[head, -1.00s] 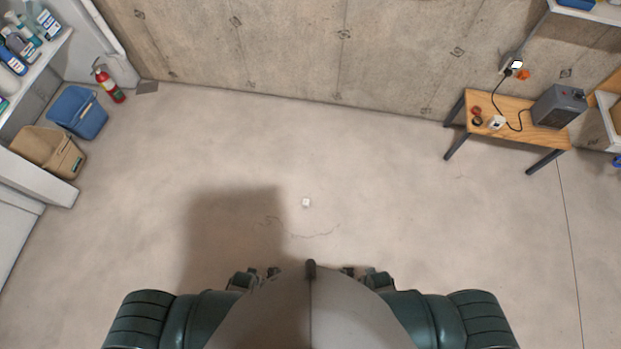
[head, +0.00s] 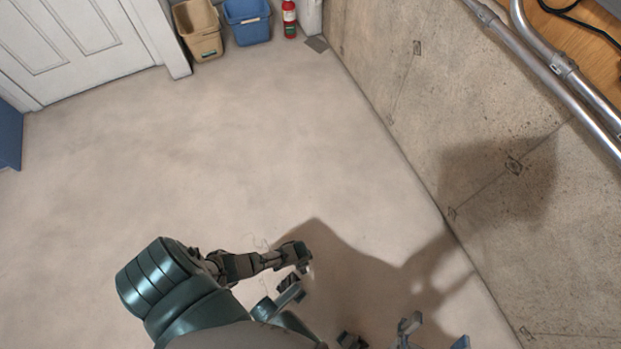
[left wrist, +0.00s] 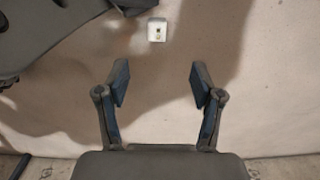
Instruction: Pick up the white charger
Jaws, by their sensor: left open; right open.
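The white charger (left wrist: 157,29) is a small pale block with a dark spot on its face. It lies on the floor at the top middle of the left wrist view. My left gripper (left wrist: 160,82) is open and empty, and its two blue-padded fingers are apart. The charger lies beyond the fingertips, roughly in line with the gap. In the head view my left arm reaches in from the left, and its fingers are hard to make out. My right gripper (head: 433,335) is open at the bottom edge, partly cut off.
A concrete wall (head: 470,120) with metal pipes (head: 560,70) runs along the right. A tan bin (head: 198,32), a blue bin (head: 247,22) and a fire extinguisher (head: 289,18) stand at the back. A white door (head: 75,45) is at upper left. The floor between is clear.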

